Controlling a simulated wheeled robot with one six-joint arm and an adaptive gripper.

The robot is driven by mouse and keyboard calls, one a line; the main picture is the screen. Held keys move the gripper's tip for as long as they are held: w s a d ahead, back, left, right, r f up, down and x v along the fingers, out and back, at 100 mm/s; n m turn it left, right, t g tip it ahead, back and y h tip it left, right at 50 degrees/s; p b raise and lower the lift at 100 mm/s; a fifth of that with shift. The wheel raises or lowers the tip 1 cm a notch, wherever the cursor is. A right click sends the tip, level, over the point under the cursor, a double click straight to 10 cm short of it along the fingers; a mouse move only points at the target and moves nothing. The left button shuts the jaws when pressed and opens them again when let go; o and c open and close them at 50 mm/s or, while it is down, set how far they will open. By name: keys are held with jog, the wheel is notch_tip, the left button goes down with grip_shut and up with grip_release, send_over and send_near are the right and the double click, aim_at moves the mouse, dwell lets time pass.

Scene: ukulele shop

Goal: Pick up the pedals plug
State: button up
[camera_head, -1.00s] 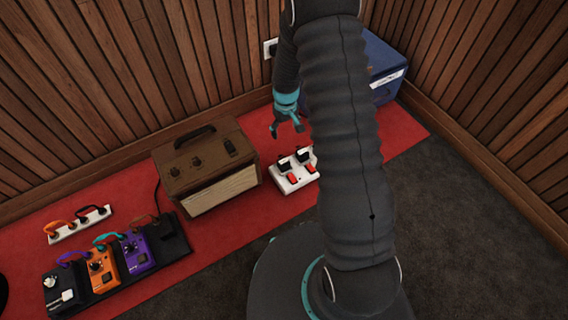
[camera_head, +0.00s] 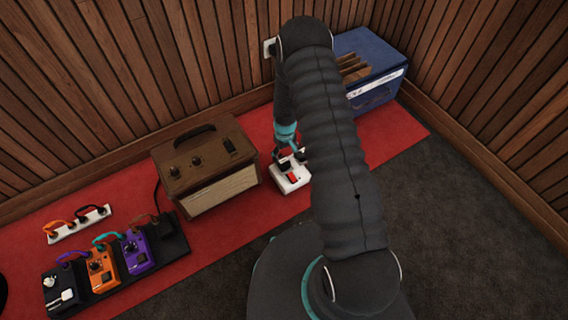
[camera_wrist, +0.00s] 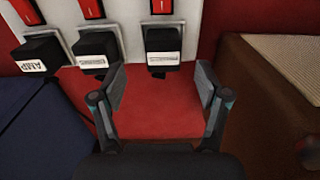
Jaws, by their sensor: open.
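A white power strip (camera_wrist: 206,15) with red switches lies on the red mat. In the head view the strip (camera_head: 292,183) is partly hidden by my arm. In the wrist view three black plugs sit in it. The left plug (camera_wrist: 38,52) is labelled AMP. The middle plug (camera_wrist: 97,50) and the right plug (camera_wrist: 163,44) have white labels too small to read surely, so I cannot tell which is the pedals plug. My gripper (camera_wrist: 162,78) is open and empty. Its fingers straddle the line of the right plug, which lies just beyond the fingertips. In the head view my gripper (camera_head: 290,158) is low over the strip.
A brown amplifier (camera_head: 206,170) stands left of the strip in the head view, and a blue case (camera_head: 372,65) stands at the back right. A black pedalboard (camera_head: 176,246) and a second white strip (camera_head: 68,233) lie at the left. A wall outlet (camera_head: 268,47) is behind.

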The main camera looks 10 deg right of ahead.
aim_at(284, 160)
jog(key=shift+w+a+f, duration=0.1)
jog(key=shift+f, duration=1.2)
jog(key=shift+a+f, duration=0.1)
jog(key=shift+f, duration=1.15)
jog(key=c, duration=1)
